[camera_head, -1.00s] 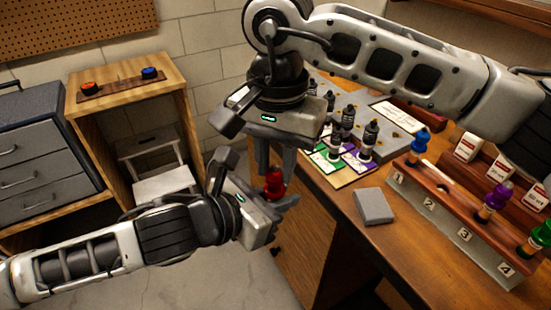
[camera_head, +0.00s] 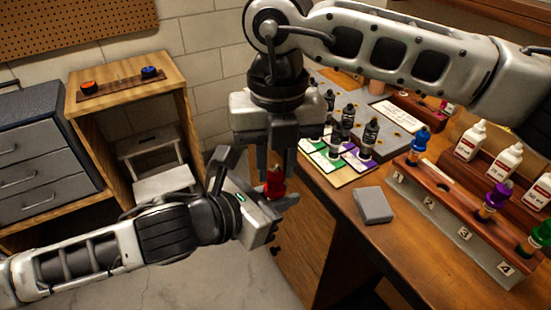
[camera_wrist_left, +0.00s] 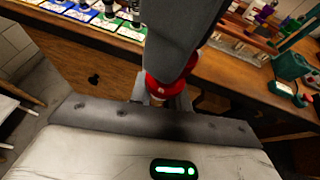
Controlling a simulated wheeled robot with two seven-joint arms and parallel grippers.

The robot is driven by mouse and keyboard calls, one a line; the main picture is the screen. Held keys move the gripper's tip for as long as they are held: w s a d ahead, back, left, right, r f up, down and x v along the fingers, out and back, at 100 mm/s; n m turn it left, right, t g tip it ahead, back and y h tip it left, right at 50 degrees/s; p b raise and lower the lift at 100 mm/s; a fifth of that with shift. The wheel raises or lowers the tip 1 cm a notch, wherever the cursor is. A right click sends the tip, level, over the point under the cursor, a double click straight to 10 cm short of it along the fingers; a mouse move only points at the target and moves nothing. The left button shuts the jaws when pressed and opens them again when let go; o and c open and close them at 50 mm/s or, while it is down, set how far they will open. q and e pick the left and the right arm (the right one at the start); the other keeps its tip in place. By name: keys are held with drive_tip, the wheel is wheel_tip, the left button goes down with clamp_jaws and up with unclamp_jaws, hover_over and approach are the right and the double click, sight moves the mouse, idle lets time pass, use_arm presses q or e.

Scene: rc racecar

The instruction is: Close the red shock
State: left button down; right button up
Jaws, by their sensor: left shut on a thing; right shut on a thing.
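The red shock (camera_head: 274,184) is held in the air in front of the workbench's left end. My left gripper (camera_head: 268,203) is shut on its lower part, coming in from the left. My right gripper (camera_head: 276,165) reaches down from above, shut at the top of the shock; its fingers hide the upper end. In the left wrist view the red part of the shock (camera_wrist_left: 165,88) shows below the dark right-gripper finger, which covers much of it. I cannot tell whether the cap is fully seated.
The workbench (camera_head: 335,205) holds a rack (camera_head: 455,205) with blue, purple and green shocks in numbered places, white bottles (camera_head: 470,140), a grey box (camera_head: 373,205) and several dark bottles (camera_head: 370,135) on coloured cards. A wooden stand with red and blue buttons (camera_head: 120,82) is at left.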

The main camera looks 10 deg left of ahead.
drive_tip(key=m, duration=0.7)
drive_tip(key=shift+m, duration=0.4)
drive_tip(key=m, duration=0.6)
drive_tip(key=shift+m, duration=0.4)
drive_tip(key=o, duration=1)
wheel_tip(320, 180, up, 12)
drive_tip(key=shift+w+d, duration=0.15)
